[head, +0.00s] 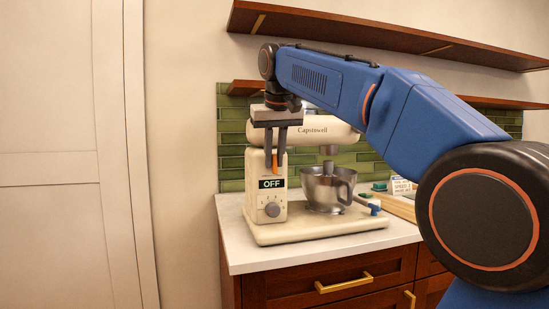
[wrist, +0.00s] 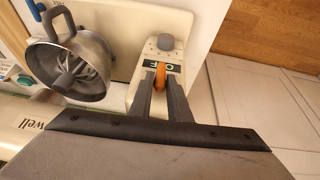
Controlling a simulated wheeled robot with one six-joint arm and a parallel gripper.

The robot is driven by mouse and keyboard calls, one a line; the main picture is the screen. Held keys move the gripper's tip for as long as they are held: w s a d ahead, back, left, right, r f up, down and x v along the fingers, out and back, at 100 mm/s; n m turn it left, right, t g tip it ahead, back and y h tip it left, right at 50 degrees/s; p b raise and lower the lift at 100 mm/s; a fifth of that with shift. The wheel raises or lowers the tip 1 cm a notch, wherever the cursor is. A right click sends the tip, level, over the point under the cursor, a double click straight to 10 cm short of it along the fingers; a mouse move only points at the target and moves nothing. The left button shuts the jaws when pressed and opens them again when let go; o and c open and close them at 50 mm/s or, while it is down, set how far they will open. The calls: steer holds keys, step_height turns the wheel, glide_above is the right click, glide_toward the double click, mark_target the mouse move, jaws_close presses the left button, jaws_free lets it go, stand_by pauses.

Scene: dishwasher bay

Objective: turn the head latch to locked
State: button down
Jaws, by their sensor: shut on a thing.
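A cream stand mixer (head: 266,198) stands on the counter, with its head lying level over a steel bowl (head: 325,188). An orange latch lever (head: 275,161) sits on the mixer's column, above a display reading OFF. My gripper (head: 275,165) points down in front of the column, shut on the orange latch. In the wrist view the latch (wrist: 160,76) shows between the two grey fingers, and the bowl (wrist: 82,70) stands to the left. The fingers hide part of the latch, and I cannot tell its setting.
A grey knob (head: 272,209) sits below the display. A blue-ended handle (head: 370,204) is at the right of the mixer base. A wooden board (head: 398,206) and small items lie further right. Wooden shelves (head: 390,35) hang above. The counter's front left (head: 233,240) is clear.

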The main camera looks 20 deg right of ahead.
steer(key=shift+a+f+n+t+h, duration=0.4)
steer(key=shift+n+h, duration=0.3)
steer(key=shift+h, duration=1.95)
steer(key=shift+a+f+n+t+h, duration=0.35)
steer(key=shift+n+h, duration=0.35)
steer(key=shift+h, duration=1.9)
steer(key=shift+a+f+n+t+h, duration=0.4)
steer(key=shift+n+h, duration=0.3)
steer(key=shift+h, duration=1.95)
steer(key=shift+d, duration=0.1)
steer(key=c, duration=1.7)
jaws_free()
steer(key=shift+o, duration=0.2)
